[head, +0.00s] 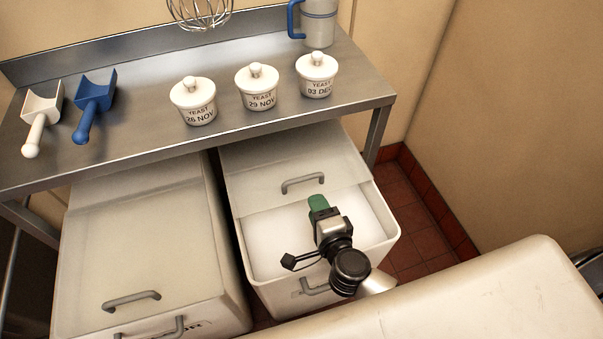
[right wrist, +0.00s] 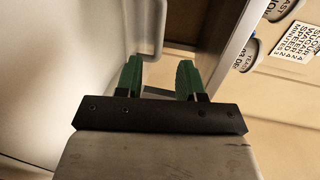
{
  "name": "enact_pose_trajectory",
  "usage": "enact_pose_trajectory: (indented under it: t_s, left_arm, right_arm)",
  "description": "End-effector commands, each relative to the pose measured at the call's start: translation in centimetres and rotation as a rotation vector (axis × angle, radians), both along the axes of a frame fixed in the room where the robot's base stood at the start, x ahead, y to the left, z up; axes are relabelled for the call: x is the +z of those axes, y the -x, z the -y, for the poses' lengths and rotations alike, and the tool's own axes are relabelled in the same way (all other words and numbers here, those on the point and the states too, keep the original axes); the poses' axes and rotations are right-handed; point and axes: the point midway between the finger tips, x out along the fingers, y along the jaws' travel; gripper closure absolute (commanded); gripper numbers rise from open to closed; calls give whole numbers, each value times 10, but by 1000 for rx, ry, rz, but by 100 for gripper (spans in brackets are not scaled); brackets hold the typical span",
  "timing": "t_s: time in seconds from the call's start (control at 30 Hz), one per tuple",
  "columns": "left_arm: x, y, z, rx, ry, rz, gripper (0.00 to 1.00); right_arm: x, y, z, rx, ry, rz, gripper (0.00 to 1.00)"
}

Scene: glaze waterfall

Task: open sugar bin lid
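The right bin (head: 382,240) is white, under the steel table. Its translucent lid (head: 265,170), with a grey handle (head: 303,182), covers only the back part. The front part is uncovered and shows white contents. My right gripper (head: 318,200) is over this front part, a little in front of the lid handle. In the right wrist view my right gripper (right wrist: 159,78) has its green fingers apart with nothing held between them. A grey handle (right wrist: 160,30) shows just beyond the fingers there, apparently not touching them. My left gripper is not in view.
A closed bin (head: 130,235) with a handled lid stands at left. The steel table (head: 150,140) above holds three yeast tubs (head: 258,90), a white scoop (head: 42,112), a blue scoop (head: 94,100) and a jug (head: 320,22). Red tile floor shows at right, beside a wall.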

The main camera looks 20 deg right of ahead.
Motion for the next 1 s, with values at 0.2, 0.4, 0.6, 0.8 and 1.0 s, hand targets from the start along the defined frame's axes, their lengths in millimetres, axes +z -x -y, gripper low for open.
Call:
enact_pose_trajectory:
  t_s: [0.2, 0.4, 0.6, 0.8, 1.0]
  left_arm:
    - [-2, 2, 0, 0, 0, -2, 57]
    - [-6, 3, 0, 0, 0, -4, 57]
    - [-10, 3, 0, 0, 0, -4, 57]
    - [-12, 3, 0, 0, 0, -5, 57]
    - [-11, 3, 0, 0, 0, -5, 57]
  right_arm:
    - [-6, -23, 1, -13, -5, -3, 62]
    - [-14, -62, -1, -12, -5, -2, 62]
    - [-20, -92, -2, -11, -3, -3, 62]
    - [-22, -104, -3, -9, -3, -4, 62]
    - [-22, -104, -3, -9, -3, -4, 62]
